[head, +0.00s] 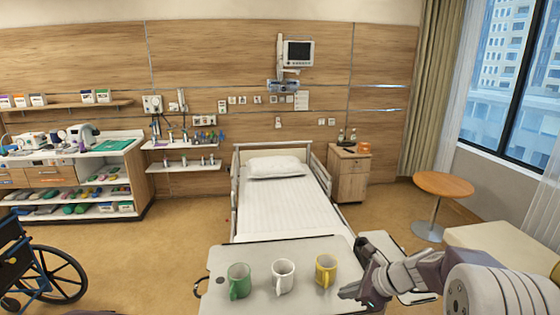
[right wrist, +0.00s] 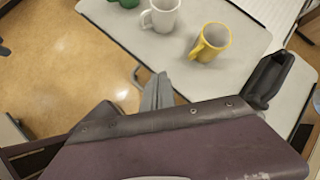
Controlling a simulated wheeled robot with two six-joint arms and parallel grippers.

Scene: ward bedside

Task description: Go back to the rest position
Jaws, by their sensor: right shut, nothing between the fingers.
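My right gripper (head: 346,292) reaches in from the right, low over the front right part of the overbed table (head: 222,262). It is shut and empty, close to the yellow mug and apart from it as far as I can see. The grey fingers also show in the right wrist view (right wrist: 158,88). A green mug (head: 238,281), a white mug (head: 283,275) and a yellow mug (head: 326,270) stand upright in a row on the table. In the right wrist view the yellow mug (right wrist: 211,42) is nearest the gripper. My left gripper is not in view.
A dark fitting (head: 370,250) sits by the table's right part, close to my right arm. The bed (head: 285,208) lies behind the table. A wheelchair (head: 40,275) stands at left. A round table (head: 444,186) and a pale seat (head: 500,245) are at right. Floor between wheelchair and table is clear.

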